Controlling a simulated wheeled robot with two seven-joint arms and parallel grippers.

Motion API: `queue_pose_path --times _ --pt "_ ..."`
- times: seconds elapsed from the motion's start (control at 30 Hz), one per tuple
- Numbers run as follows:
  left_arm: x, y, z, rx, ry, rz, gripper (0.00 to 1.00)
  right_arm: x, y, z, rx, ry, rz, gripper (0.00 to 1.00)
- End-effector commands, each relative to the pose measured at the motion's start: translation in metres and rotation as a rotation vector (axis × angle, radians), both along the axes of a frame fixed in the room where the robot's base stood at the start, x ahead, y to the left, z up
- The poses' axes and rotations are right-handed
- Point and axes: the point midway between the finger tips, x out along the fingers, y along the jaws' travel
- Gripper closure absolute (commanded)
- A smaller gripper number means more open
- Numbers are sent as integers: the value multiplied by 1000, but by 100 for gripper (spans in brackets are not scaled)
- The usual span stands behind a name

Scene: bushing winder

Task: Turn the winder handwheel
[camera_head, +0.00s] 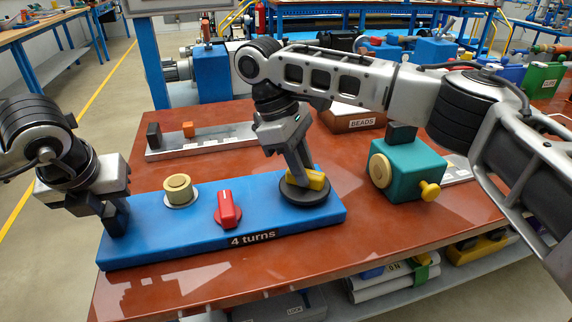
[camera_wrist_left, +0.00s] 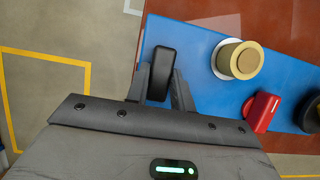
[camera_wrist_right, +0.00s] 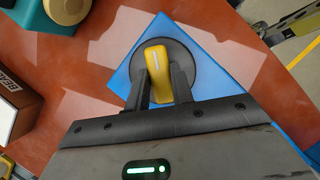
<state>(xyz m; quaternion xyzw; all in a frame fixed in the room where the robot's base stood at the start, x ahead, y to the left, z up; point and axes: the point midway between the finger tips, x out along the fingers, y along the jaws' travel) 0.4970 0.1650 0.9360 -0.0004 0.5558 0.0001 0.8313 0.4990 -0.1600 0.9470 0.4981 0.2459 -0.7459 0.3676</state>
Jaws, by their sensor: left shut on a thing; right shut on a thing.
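The winder has a long blue base (camera_head: 150,252) with a "4 turns" label (camera_head: 253,239) on its front face. The handwheel is a dark disc (camera_head: 318,197) with a yellow grip (camera_wrist_right: 157,70) on top, at the base's right end. My right gripper (camera_head: 302,180) comes down from above and is shut on the yellow grip. My left gripper (camera_head: 117,222) is shut on a black upright block (camera_wrist_left: 160,70) at the base's left end. A cream bushing (camera_head: 178,188) on a white flange and a red knob (camera_head: 228,209) stand between the grippers.
Behind the winder lies a grey rail (camera_head: 210,147) with an orange block (camera_head: 188,129) and a dark block. A BEADS box (camera_head: 350,120) and a teal box (camera_head: 412,165) with a yellow knob stand to the right. The red-brown tabletop (camera_head: 270,267) is clear in front.

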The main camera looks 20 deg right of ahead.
Motion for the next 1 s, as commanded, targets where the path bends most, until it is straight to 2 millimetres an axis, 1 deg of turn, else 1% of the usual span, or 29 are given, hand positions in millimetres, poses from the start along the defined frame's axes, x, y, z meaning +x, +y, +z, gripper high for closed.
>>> queue_pose_path --times 0.2,0.5,0.73,1.0 --pt "0 0 0 1 0 1 100 1 -1 1 0 -2 -178 100" --pt "0 0 0 1 0 1 100 2 -2 1 0 -1 -335 100" --pt "0 0 0 1 0 1 100 2 -2 1 0 -1 -386 100" --pt "0 0 0 1 0 1 100 2 -2 0 -1 0 -394 100"
